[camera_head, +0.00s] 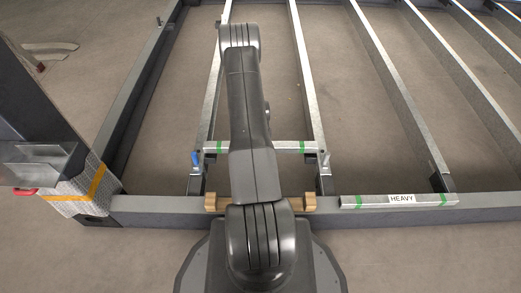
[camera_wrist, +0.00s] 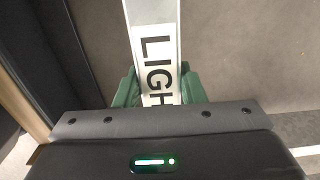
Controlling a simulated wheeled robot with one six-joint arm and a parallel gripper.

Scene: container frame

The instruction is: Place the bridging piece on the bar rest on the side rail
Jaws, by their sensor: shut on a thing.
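In the wrist view my gripper (camera_wrist: 159,88) has its green fingers shut on the sides of a pale bar (camera_wrist: 153,12), the bridging piece. The bar carries a white label whose visible letters read "LIGH"; the rest is hidden by the gripper body. In the head view a grey bar with green bands (camera_head: 291,146) spans between two long members, its middle hidden behind my arm. My gripper is hidden there too. The wooden bar rest (camera_head: 303,203) sits on the side rail (camera_head: 160,205), with its middle covered by my arm.
A bar labelled "HEAVY" (camera_head: 400,199) lies on the side rail at the right. A blue fitting (camera_head: 195,158) and a grey fitting (camera_head: 325,159) stand near the spanning bar's ends. A wrapped corner post (camera_head: 75,190) is at the left. Bare floor shows between the members.

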